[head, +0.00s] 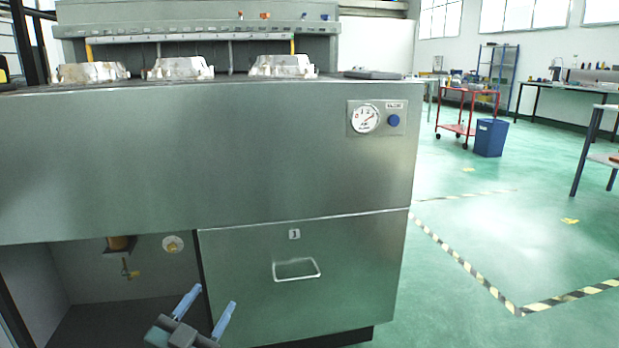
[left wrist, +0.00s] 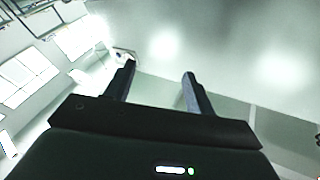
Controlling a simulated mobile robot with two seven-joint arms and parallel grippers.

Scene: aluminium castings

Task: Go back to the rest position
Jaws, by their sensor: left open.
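My left gripper (head: 206,309) is at the bottom of the head view, in front of the metal machine cabinet. Its two blue-grey fingers are spread apart with nothing between them. In the left wrist view the same gripper (left wrist: 158,82) shows its fingers apart and empty, with a pale metal surface beyond them. My right gripper is in neither view.
The cabinet (head: 210,150) fills the left and middle, with a gauge (head: 365,118) and a handled drawer (head: 300,290). Several aluminium castings (head: 282,66) sit on top. Green floor (head: 470,240) is open to the right, before a blue bin (head: 490,138) and red cart (head: 467,98).

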